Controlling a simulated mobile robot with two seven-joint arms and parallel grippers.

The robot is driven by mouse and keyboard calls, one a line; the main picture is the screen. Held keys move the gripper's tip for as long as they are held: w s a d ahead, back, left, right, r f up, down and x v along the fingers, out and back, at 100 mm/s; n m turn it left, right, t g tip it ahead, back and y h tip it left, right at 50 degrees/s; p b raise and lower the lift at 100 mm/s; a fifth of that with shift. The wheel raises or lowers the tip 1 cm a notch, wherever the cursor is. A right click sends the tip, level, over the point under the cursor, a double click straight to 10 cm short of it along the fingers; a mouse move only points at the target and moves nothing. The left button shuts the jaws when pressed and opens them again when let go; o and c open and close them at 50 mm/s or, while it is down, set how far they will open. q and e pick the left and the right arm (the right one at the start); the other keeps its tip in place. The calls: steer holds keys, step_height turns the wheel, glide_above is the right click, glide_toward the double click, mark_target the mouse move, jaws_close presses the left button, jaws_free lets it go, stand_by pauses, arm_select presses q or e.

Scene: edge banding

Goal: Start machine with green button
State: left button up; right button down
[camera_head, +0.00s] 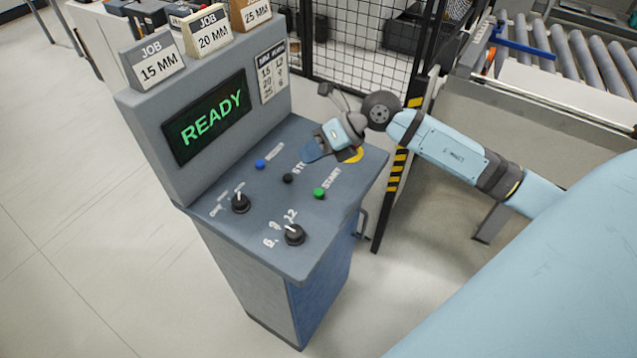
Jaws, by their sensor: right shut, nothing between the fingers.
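The green button (319,193) sits on the sloped top of the grey control console (229,255), beside the label START. The console's screen (206,117) reads READY in green. My right gripper (312,152) is shut and empty. It is above the back right part of the panel, up and to the left of the word START, apart from the green button in the picture. I cannot tell its height over the panel. It partly hides a yellow-ringed control (353,155) and the end of the STOP label. My left gripper is not in view.
A black button (287,178), a blue button (260,164) and two black knobs (240,203) (294,235) share the panel. Job cards (155,62) stand on the console top. A mesh fence (345,45) and a striped post (397,170) stand behind and right.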

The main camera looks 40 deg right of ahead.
mark_target(319, 190)
steer(key=shift+w+d+f+g+h, duration=0.1)
steer(key=shift+d+f+g+h, duration=0.2)
steer(key=shift+d, duration=0.3)
steer(key=shift+d+f+g+h, duration=0.1)
steer(key=shift+d+f+h, duration=0.05)
steer(key=shift+d+h, duration=0.35)
steer(key=shift+f, duration=0.1)
step_height(319, 190, down, 9)
steer(key=b, duration=0.5)
steer(key=shift+r+b, duration=0.2)
steer(key=shift+b, duration=0.15)
stand_by(0.5)
